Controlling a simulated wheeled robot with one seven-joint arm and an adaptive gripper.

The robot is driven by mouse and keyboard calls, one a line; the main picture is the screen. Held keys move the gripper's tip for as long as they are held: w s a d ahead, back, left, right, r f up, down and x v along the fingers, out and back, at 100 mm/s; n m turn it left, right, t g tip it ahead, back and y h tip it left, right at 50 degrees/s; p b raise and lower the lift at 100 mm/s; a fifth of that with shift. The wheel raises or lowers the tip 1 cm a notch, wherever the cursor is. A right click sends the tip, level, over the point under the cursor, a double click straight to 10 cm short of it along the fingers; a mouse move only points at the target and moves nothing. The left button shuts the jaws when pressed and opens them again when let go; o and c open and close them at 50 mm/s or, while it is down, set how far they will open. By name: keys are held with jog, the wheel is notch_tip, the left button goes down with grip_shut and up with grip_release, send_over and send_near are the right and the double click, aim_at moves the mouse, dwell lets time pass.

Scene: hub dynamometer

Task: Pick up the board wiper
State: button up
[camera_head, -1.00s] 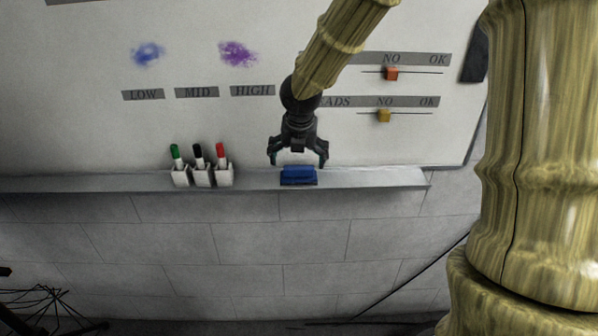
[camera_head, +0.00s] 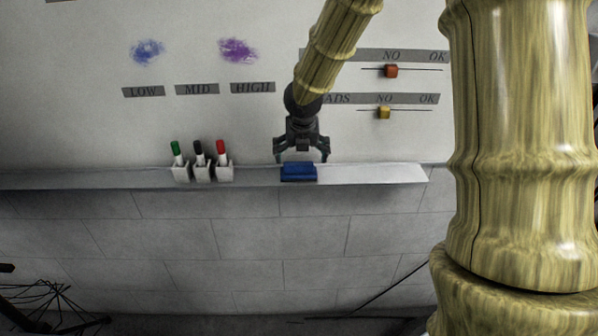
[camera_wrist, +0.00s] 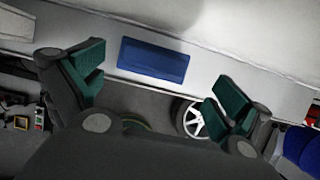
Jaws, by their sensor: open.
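The blue board wiper (camera_head: 298,172) lies on the grey tray (camera_head: 375,174) under the whiteboard, right of the marker holders. My gripper (camera_head: 300,158) is open and empty, just above or behind the wiper, with a fingertip toward each end of it. In the wrist view the wiper (camera_wrist: 154,60) lies on the pale ledge, beyond the gap between my green-padded fingertips (camera_wrist: 160,84). The fingers do not appear to touch it. Nothing hides the wiper in the wrist view.
White holders with a green marker (camera_head: 176,153), a black marker (camera_head: 198,153) and a red marker (camera_head: 222,153) stand on the tray to the left. Orange (camera_head: 391,71) and yellow (camera_head: 384,112) sliders sit on the board above right. The tray right of the wiper is clear.

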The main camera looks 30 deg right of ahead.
aim_at(299, 163)
jog(key=shift+w+d+f+p, duration=0.1)
jog(key=shift+w+f+p, duration=0.6)
jog(key=shift+f, duration=0.5)
jog(key=shift+x, duration=1.05)
jog(key=shift+c, duration=0.2)
jog(key=c, duration=1)
